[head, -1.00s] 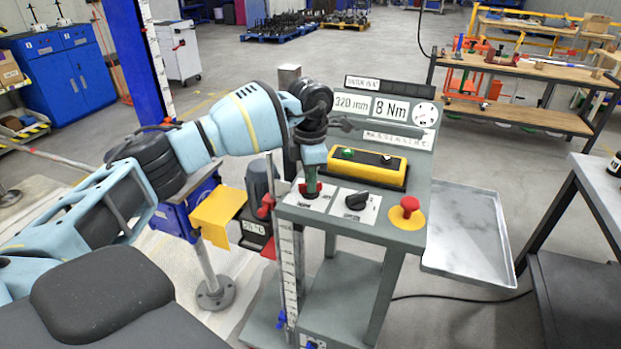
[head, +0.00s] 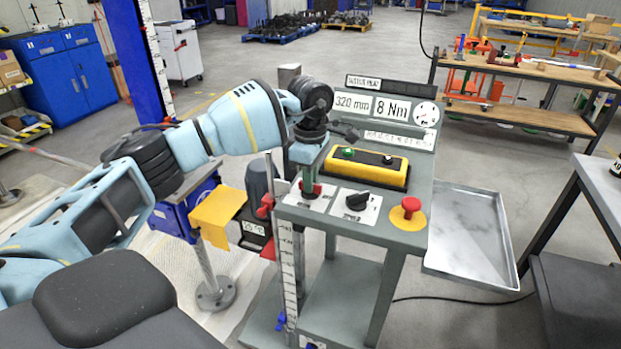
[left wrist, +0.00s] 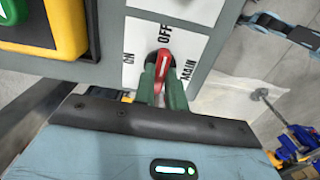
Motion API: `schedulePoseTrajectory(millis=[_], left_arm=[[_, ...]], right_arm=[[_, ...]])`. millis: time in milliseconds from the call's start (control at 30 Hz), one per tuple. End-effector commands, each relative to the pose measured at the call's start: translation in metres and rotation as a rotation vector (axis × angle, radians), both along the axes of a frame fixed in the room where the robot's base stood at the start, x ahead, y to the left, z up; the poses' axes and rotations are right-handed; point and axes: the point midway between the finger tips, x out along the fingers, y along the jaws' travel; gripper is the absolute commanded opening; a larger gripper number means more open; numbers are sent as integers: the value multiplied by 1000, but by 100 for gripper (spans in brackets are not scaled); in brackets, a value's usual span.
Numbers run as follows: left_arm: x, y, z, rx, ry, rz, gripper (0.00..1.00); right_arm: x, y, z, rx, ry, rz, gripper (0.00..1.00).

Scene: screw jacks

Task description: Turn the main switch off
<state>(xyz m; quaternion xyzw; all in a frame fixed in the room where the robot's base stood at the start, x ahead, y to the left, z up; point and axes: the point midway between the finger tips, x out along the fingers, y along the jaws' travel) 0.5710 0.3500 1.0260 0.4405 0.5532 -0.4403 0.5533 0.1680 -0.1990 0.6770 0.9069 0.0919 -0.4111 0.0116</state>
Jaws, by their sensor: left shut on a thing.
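The main switch has a red handle (left wrist: 164,62) on a white plate (left wrist: 192,50) marked ON, OFF and MAIN in the left wrist view. Its handle lies roughly in line with the OFF mark. My left gripper (left wrist: 162,84) is shut on the handle, one green finger on each side. In the head view, the same gripper (head: 309,183) points down onto the red switch (head: 318,191) at the console's left front. The fingers and wrist hide part of the switch there. My right gripper is not in view.
On the grey console (head: 392,234), a black knob (head: 357,201), a red mushroom button (head: 411,206) on yellow, and a yellow button box (head: 366,168) stand near the switch. A metal tray (head: 468,235) hangs at the right. A yellow plate (head: 215,210) is at the left.

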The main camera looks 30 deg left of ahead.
Motion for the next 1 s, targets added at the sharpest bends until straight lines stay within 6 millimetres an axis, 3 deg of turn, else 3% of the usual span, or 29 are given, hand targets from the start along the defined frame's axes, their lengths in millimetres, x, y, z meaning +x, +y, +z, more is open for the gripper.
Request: schedulePoseTrajectory(millis=[367,400,567,867,1000], left_arm=[[0,0,0,0,1,-8,0],[0,0,0,0,1,-8,14],[0,0,0,0,1,-7,35],[0,0,1,0,0,-6,35],[1,0,14,-1,-3,-6,35]], right_arm=[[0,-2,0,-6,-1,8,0],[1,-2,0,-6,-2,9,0],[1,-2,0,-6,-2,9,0],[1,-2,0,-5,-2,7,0],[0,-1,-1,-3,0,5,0]])
